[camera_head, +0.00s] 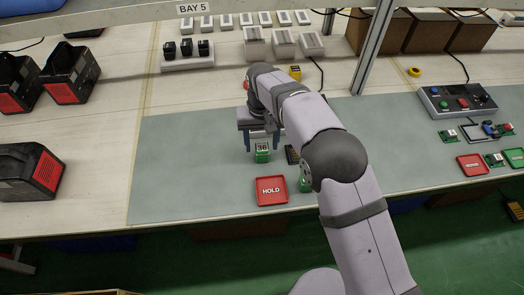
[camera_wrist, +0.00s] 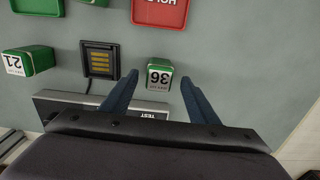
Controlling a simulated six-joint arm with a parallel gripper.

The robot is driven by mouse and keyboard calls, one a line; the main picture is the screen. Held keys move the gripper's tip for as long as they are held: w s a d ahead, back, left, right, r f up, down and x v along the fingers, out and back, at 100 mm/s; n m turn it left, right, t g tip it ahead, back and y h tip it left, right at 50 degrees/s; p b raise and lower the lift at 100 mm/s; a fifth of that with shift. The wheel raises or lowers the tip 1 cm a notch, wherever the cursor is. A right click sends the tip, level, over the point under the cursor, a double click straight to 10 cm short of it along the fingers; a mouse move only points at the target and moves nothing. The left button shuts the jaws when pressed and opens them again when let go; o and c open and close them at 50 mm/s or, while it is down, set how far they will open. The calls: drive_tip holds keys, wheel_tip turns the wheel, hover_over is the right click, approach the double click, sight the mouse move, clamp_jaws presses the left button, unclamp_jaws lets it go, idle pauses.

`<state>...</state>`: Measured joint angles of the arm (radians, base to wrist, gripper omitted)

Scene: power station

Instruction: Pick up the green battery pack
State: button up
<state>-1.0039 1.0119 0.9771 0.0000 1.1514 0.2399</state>
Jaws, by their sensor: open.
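A small green battery pack (camera_head: 262,156) with a white top marked 36 stands upright on the grey mat, and it also shows in the wrist view (camera_wrist: 160,68). My gripper (camera_head: 262,141) is open over it, pointing down. In the wrist view, my gripper's (camera_wrist: 160,77) two blue fingers lie left and right of the pack, with a gap on each side. How far down the fingers reach beside it I cannot tell. A second green pack (camera_wrist: 27,62), marked 21, stands at the left of the wrist view.
A red HOLD tray (camera_head: 271,190) lies in front of the pack, with a green tray (camera_wrist: 36,8) beside it. A black contact slot (camera_wrist: 100,58) lies between the packs. A grey device marked TEST (camera_wrist: 150,114) stands close by, partly hidden by my gripper. The mat's left part is clear.

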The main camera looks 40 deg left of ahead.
sight(262, 146)
drive_tip(key=shift+d+f+p, duration=0.1)
drive_tip(key=shift+f+p, duration=0.6)
drive_tip(key=shift+f, duration=1.65)
drive_tip(key=c, duration=1.3)
